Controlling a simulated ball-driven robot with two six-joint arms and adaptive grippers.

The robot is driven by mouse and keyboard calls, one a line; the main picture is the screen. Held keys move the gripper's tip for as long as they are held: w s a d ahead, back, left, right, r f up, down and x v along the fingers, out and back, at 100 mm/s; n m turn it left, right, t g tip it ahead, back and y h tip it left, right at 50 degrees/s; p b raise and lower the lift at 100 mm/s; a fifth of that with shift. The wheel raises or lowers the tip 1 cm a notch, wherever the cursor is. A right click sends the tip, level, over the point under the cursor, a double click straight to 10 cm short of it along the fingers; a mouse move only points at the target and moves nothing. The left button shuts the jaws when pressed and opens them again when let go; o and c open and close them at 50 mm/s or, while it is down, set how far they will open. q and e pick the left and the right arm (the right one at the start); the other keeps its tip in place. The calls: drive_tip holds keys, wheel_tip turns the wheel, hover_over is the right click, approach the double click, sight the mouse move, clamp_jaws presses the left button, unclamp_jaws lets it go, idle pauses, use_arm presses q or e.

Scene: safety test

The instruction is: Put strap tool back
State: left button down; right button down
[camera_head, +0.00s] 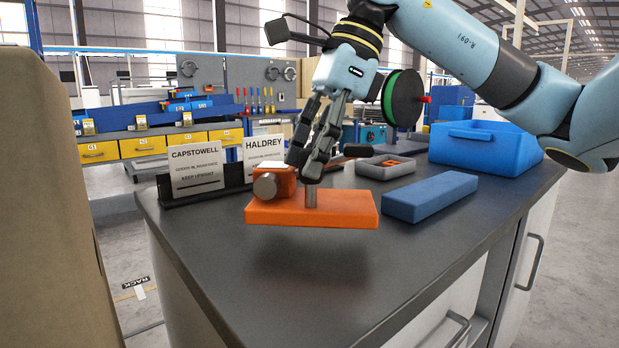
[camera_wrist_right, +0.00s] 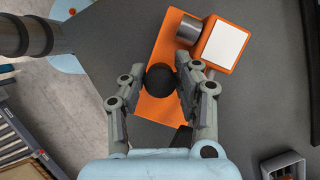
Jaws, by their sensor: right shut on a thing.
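The strap tool, an orange base plate (camera_head: 335,209) with an orange block, a grey cylinder and an upright grey post, is in the middle of the head view. My right gripper (camera_head: 311,178) points down and is shut on it at the post. The tool hangs level above the dark worktop, with a soft shadow below it. In the right wrist view, the fingers of the gripper (camera_wrist_right: 161,82) are on either side of a dark round knob, over the strap tool's orange plate (camera_wrist_right: 160,110). A white patch covers the block's top. My left gripper is not in view.
A blue block (camera_head: 430,197) lies right of the tool. Behind are a small grey tray (camera_head: 372,170) with an orange piece inside, and a blue bin (camera_head: 492,148). Signs reading CAPSTOWELL (camera_head: 196,168) and HALDREY (camera_head: 263,146) stand back left. The front worktop (camera_head: 330,300) is clear.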

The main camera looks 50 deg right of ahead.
sight(310, 186)
drive_tip(key=shift+w+f+b, duration=0.15)
drive_tip(key=shift+f+b, duration=0.4)
drive_tip(key=shift+f, duration=1.45)
drive_tip(key=shift+f, duration=0.2)
drive_tip(key=c, duration=1)
unclamp_jaws()
drive_tip(key=shift+o, duration=0.2)
drive_tip(key=shift+r, duration=0.15)
